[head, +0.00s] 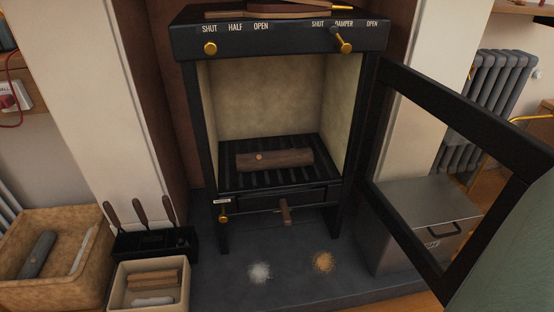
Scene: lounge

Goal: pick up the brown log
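A brown log (275,159) lies on its side across the black slatted grate (310,178) inside the stove (283,42). It lies roughly left to right, with a pale round spot on its side. The stove's front is open, and its framed door (466,112) is swung out to the right. My gripper is not in view.
A metal box (424,200) stands behind the open door. A basket (88,216) with a dark log (38,254), a tool holder (155,244) and a pale box with kindling (152,281) stand at left. White (259,273) and orange (323,262) piles lie on the hearth.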

